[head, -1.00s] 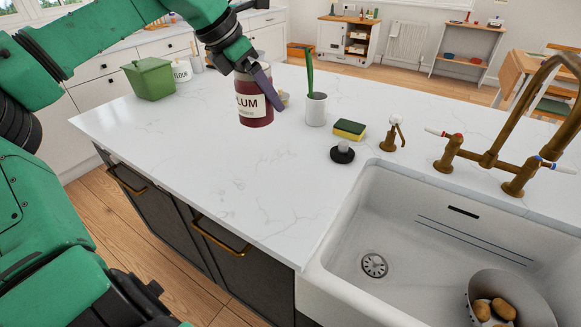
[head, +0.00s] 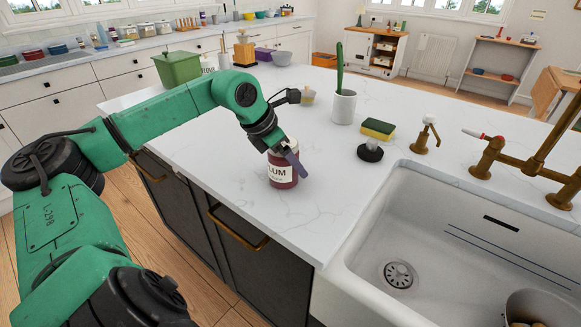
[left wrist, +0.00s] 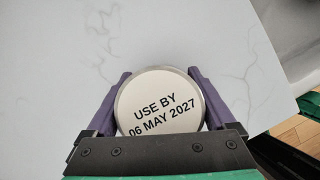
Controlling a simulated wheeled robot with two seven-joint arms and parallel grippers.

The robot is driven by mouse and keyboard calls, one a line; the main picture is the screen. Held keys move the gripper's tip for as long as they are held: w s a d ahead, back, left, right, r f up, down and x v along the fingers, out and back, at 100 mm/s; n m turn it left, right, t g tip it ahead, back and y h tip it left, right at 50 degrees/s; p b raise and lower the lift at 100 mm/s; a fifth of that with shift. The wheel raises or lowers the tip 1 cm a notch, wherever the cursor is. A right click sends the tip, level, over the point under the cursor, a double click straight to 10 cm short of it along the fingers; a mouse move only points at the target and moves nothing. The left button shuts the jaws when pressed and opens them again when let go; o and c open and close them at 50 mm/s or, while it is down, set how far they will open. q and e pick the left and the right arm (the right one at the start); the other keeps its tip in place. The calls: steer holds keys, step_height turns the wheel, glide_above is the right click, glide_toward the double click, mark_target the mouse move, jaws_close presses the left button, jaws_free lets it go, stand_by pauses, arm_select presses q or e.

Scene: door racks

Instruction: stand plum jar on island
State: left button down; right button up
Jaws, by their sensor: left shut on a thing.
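The plum jar (head: 281,174) has a dark red body and a white label reading "LUM" in the head view. It is upright, low over the white island top (head: 225,170), near the front edge. I cannot tell whether its base touches. My left gripper (head: 289,157) is shut on it from above, with purple fingers on either side. In the left wrist view the jar's round pale lid (left wrist: 160,103) reads "USE BY 06 MAY 2027" between the fingers. The jar's far side is hidden. My right gripper is not in view.
A white pot with a green plant (head: 343,105), a green and yellow sponge (head: 378,129) and a black round item (head: 370,151) stand right of the jar. The sink (head: 455,245) opens at right. A green bin (head: 178,68) is at back left. Clear worktop surrounds the jar.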

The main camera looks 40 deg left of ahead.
arm_select(q)
jaws_free()
steer(key=shift+r, duration=0.2)
steer(key=shift+s+a+r+b, duration=0.3)
steer(key=shift+s+r+b, duration=0.2)
steer(key=shift+b, duration=0.65)
steer(key=v, duration=1)
steer(key=shift+r+b, duration=0.25)
steer(key=shift+b, duration=0.05)
steer(key=shift+d+r, duration=0.1)
steer(key=shift+d, duration=0.05)
